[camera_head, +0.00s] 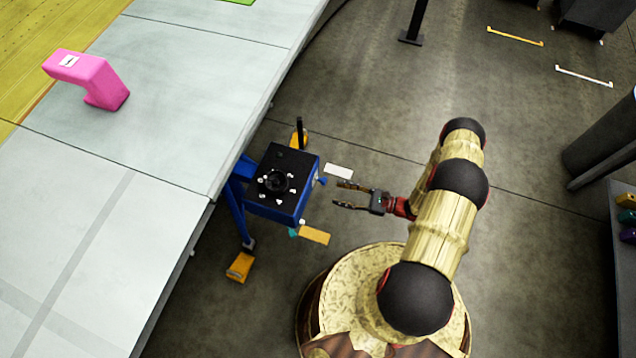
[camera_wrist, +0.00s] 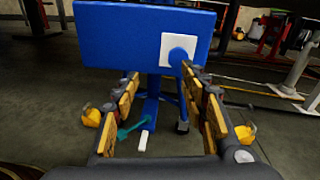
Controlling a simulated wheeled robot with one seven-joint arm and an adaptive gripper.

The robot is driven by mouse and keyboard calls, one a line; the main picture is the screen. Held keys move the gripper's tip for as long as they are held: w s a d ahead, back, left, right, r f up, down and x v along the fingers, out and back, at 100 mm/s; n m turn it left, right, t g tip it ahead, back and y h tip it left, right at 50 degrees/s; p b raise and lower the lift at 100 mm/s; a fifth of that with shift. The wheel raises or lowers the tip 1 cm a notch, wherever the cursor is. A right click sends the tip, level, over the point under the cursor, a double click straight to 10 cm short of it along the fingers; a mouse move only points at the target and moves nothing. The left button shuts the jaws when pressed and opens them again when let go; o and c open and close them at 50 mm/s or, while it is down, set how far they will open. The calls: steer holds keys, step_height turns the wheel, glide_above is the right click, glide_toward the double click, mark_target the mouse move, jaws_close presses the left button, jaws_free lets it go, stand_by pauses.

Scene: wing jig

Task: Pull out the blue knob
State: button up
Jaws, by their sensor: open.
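The blue knob (camera_head: 323,181) sticks out of the right side of a blue box with a black top (camera_head: 285,166). In the wrist view the knob (camera_wrist: 179,56) is round and sits on a white square plate at the right of the box's blue face (camera_wrist: 118,40). My gripper (camera_head: 345,195) is open and empty, a short way right of the knob and pointing at it. In the wrist view its two fingers (camera_wrist: 161,95) stand apart below the box face, with the knob beyond them, up and toward the right finger. Nothing touches the knob.
A pink angled piece (camera_head: 90,78) rests on the panel.

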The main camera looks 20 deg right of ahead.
mark_target(324, 181)
steer(key=shift+t, duration=0.7)
steer(key=shift+w+a+r+b, duration=0.2)
steer(key=shift+w+a+b, duration=0.15)
steer(key=shift+w+a, duration=0.6)
steer(key=shift+w+a+r+b, duration=0.3)
steer(key=shift+w+a, duration=0.45)
steer(key=shift+w, duration=0.45)
steer(key=shift+w+a+r+b, duration=0.15)
steer(key=shift+w+a+b, duration=0.2)
steer(key=shift+w+a, duration=0.6)
steer(key=shift+w+d, duration=0.1)
steer(key=shift+d, duration=0.05)
steer(key=c, duration=1.1)
jaws_close()
